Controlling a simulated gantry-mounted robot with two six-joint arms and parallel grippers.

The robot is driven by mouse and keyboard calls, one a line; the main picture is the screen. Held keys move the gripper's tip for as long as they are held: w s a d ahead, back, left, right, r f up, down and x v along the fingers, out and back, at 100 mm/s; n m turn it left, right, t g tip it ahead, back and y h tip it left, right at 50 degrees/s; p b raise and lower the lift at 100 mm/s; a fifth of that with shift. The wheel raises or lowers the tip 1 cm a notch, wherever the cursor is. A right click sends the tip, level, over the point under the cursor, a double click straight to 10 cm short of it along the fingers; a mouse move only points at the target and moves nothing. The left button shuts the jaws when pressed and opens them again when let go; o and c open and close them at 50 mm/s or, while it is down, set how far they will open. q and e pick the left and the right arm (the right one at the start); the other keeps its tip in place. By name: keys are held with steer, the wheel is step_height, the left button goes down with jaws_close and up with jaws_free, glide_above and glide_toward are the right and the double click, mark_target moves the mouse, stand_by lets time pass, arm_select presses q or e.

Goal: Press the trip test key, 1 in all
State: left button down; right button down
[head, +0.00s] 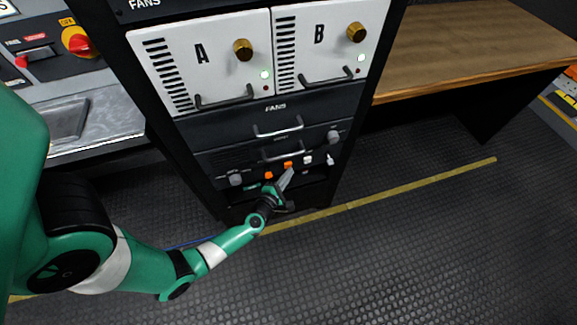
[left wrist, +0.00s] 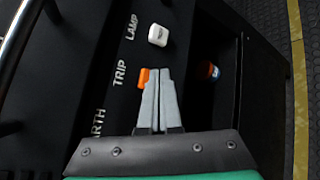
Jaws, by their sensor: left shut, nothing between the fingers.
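The orange trip test key (left wrist: 143,77) is beside the label TRIP on a black panel in the left wrist view. In the head view an orange key (head: 287,165) shows low on the rack, just above my gripper. My left gripper (left wrist: 158,71) is shut and empty. Its fingertips are right beside the orange key and partly cover it; I cannot tell whether they touch it. The left gripper (head: 287,178) also shows in the head view, reaching the low panel. My right gripper is not in view.
A white key (left wrist: 157,35) by the label LAMP is beyond the orange one. A label ending in ARTH is nearer. Rack handles (head: 283,153) and knobs (head: 334,137) are above the keys. A wooden desk (head: 480,45) stands right; the floor in front is clear.

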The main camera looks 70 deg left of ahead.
arm_select(q)
steer(key=shift+a, duration=0.4)
stand_by(0.7)
steer(key=shift+d, duration=0.8)
steer(key=shift+d, duration=0.1)
steer(key=shift+d+p, duration=0.85)
steer(key=shift+d, duration=1.6)
